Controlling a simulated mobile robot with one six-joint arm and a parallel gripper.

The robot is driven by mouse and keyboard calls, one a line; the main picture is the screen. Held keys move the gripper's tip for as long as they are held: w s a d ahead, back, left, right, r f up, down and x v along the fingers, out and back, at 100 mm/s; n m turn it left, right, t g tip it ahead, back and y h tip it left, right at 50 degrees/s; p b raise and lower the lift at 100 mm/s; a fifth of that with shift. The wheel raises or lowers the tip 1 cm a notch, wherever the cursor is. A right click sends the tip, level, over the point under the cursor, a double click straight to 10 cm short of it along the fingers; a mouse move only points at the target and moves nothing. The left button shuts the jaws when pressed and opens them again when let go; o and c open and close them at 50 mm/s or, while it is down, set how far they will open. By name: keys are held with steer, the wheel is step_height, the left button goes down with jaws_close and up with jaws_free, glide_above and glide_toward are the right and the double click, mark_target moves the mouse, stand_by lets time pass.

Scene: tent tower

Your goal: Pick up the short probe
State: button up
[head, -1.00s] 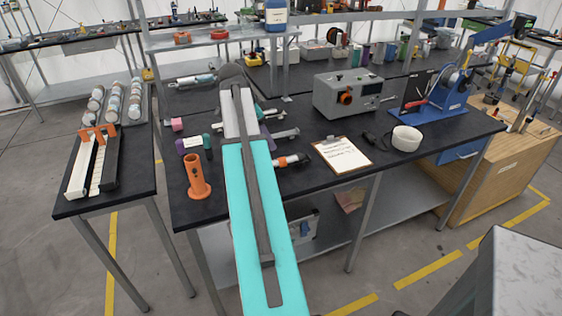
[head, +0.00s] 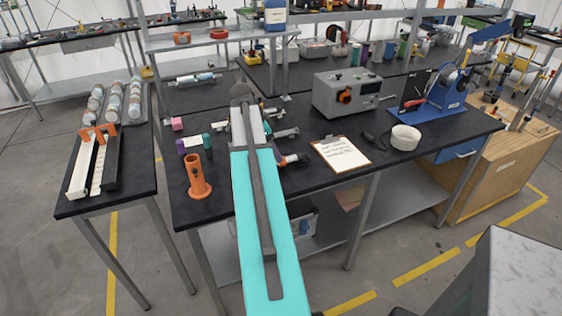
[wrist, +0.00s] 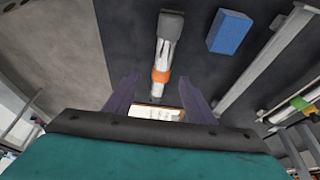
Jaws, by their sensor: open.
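What looks like the short probe (wrist: 163,50) shows in the wrist view as a slim pale rod with a dark grey end and an orange band. It lies on a dark surface beyond my gripper. My gripper (wrist: 158,98) is open, with its two purple fingers spread on either side of the line of the rod. Nothing is held between them. In the head view an orange-banded rod (head: 292,159) lies on the middle bench just right of my arm, partly hidden by it.
In the wrist view a blue block (wrist: 230,32) and a long grey bar (wrist: 265,65) lie right of the rod.

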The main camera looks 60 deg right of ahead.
steer(key=shift+f, duration=0.15)
steer(key=shift+p+x, duration=1.15)
steer(key=shift+x, duration=1.35)
steer(key=shift+w, duration=0.1)
jaws_close()
steer(key=shift+r+b, duration=0.95)
steer(key=shift+r, duration=0.9)
steer(key=s+a+b, duration=0.2)
steer(key=a, duration=0.5)
steer(key=s+a+r+b, duration=0.1)
steer(key=a+b, duration=0.1)
steer(key=a, duration=0.6)
steer(key=shift+s+a+r, duration=0.2)
steer(key=shift+s+a, duration=0.05)
steer(key=shift+s, duration=0.1)
